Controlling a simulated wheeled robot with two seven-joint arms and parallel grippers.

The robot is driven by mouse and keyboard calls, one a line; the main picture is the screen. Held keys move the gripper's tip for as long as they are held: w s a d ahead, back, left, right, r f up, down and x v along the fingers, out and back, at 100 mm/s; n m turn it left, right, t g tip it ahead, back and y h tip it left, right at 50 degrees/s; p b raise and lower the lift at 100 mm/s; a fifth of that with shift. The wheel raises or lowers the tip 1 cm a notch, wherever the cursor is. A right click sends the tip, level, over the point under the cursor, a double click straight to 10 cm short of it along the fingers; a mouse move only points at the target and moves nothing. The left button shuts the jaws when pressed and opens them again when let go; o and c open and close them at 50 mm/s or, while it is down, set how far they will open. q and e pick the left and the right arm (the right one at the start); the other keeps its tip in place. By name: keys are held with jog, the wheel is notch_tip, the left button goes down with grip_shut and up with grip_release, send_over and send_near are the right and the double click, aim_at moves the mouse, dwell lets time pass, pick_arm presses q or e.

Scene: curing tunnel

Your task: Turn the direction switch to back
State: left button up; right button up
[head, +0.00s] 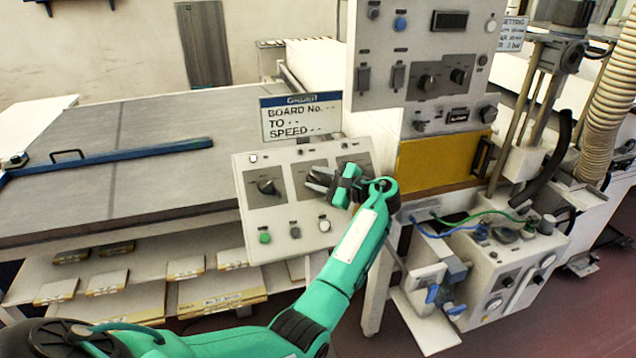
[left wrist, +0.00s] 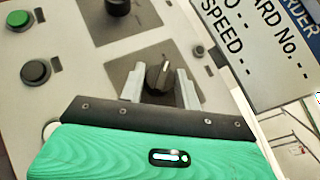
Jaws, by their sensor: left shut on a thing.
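The direction switch panel is the sloped light-grey control panel (head: 245,215), with three dark plates bearing switches; their labels are too small to read. My left gripper (head: 318,180) is at the middle plate. In the left wrist view, its two grey fingers (left wrist: 158,90) stand on either side of a black rotary knob (left wrist: 157,76) and are shut on it. A pale mark shows on the knob. In the head view the fingers largely hide this knob. The left black knob (head: 268,187) is free, and the gripper and wrist partly cover the right plate. My right gripper is not in view.
Push buttons (head: 264,237) line the panel's lower edge. A sign (head: 301,117) stands behind it. A taller control cabinet (head: 440,60) with a yellow panel (head: 440,160) rises at the right. A grey conveyor table (head: 110,150) with a blue bar (head: 110,158) lies at the left.

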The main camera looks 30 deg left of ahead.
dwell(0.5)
pick_arm(q)
jog(key=o, duration=1)
jog(key=shift+c, duration=0.2)
jog(key=shift+d+b, duration=0.3)
jog(key=shift+d, duration=0.3)
jog(key=d+r+b, duration=0.1)
jog(key=d+b, duration=0.2)
jog(key=d, duration=0.9)
jog(key=shift+d+r, duration=0.3)
jog(key=shift+r, duration=0.05)
